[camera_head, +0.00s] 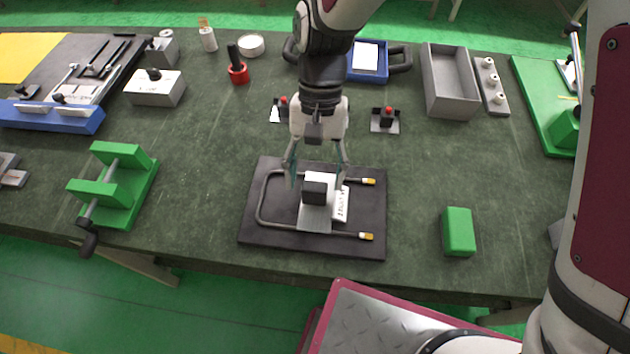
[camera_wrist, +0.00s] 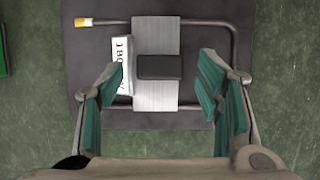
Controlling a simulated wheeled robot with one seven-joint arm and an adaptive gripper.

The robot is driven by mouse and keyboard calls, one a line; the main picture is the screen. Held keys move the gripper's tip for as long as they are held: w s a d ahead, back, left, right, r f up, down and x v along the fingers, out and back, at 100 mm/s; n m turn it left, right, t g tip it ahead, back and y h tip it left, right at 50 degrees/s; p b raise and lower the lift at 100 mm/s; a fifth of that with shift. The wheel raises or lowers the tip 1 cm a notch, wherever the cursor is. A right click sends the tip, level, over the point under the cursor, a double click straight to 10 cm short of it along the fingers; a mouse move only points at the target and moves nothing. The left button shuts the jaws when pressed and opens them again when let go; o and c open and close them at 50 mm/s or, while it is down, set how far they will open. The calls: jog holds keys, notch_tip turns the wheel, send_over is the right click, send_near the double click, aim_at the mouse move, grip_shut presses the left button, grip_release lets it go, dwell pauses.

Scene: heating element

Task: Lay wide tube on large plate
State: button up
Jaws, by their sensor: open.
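The wide tube (camera_head: 285,227) is a bent grey U with yellow ends at the right. It lies flat over the large dark plate (camera_head: 371,207), with its bend at the left; it looks rested there. A metal bracket with a dark block (camera_head: 314,193) and a white marked piece (camera_head: 340,206) stand between its legs. My gripper (camera_head: 318,172) is above the plate's far side, pointing down, open and empty. In the wrist view my gripper's (camera_wrist: 158,78) teal pads spread either side of the dark block. The tube (camera_wrist: 235,48) passes below them, not held.
A green block (camera_head: 459,232) lies right of the plate, and a green clamp (camera_head: 118,190) stands at the left. Two small red-knobbed fixtures, one being this one (camera_head: 386,118), stand behind. A grey bin (camera_head: 449,85) is at back right. The green table is clear around the plate.

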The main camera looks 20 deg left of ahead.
jog(key=v, duration=0.9)
jog(key=shift+w, duration=0.1)
jog(key=w+d+r+m+t+y, duration=0.1)
jog(key=d+r+t, duration=0.1)
jog(key=d+r, duration=0.5)
jog(key=d+r+t+y, duration=0.15)
jog(key=d+r, duration=0.25)
jog(key=d, duration=0.7)
jog(key=s+d+r+m+t+h, duration=0.1)
jog(key=s+d+t, duration=0.4)
jog(key=d, duration=0.9)
jog(key=s, duration=0.3)
jog(key=shift+s+r+m, duration=0.15)
jog(key=shift+m, duration=0.25)
jog(key=shift+h, duration=0.25)
